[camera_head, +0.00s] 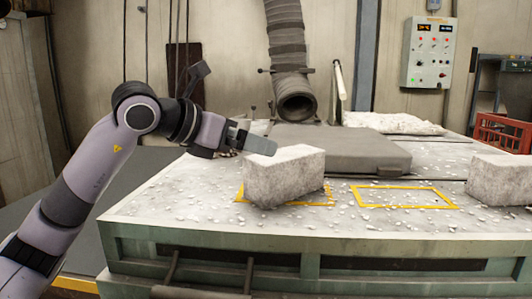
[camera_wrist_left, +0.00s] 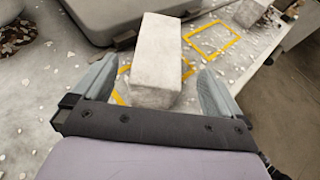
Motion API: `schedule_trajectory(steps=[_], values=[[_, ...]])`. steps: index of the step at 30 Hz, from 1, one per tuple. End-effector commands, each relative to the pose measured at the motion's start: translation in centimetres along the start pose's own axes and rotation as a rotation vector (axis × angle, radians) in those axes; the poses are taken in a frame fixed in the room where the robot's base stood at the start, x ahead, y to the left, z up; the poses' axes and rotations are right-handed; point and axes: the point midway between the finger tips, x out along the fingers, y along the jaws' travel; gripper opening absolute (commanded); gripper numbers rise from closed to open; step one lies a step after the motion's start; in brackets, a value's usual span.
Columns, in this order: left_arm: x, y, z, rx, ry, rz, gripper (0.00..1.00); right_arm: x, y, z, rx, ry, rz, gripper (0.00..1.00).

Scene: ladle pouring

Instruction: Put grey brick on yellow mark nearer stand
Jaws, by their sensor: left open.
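A pale grey, rough brick (camera_head: 285,176) sits on the left yellow mark (camera_head: 241,199) on the bench, covering most of it. The brick lies slightly askew and its front corner overlaps the mark's front line. My left gripper (camera_head: 252,141) is open at the brick's upper left end. In the left wrist view the brick (camera_wrist_left: 157,60) shows between the two spread fingers, with gaps on both sides. The right yellow mark (camera_head: 404,197) is empty; it also shows in the left wrist view (camera_wrist_left: 228,47). My right gripper is not in view.
A second grey brick (camera_head: 500,180) sits at the bench's right end. A flat grey slab (camera_head: 340,150) lies behind the marks, below a hanging duct (camera_head: 288,60). Pale chips litter the bench top (camera_head: 175,205). A red crate (camera_head: 503,131) stands at the back right.

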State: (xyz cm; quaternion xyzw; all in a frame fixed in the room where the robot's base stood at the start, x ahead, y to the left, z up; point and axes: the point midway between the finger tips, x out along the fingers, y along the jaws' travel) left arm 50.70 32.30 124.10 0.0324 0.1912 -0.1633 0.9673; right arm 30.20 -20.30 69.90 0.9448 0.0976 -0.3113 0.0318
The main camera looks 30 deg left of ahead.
Motion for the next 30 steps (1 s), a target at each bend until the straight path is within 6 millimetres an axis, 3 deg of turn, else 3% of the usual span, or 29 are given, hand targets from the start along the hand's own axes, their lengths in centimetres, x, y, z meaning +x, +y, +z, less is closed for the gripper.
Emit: schedule_trajectory(steps=[3, 9, 30], values=[[-1.9, 0.1, -0.1, 0.001, -0.001, 0.003, 1.0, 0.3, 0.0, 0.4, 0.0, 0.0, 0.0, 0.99], [-3.3, 0.0, -0.1, 0.0, 0.001, 0.0, 1.0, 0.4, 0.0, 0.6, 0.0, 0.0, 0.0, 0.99], [-3.3, 0.0, 0.0, 0.0, 0.001, -0.001, 1.0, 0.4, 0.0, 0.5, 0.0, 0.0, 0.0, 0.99]])
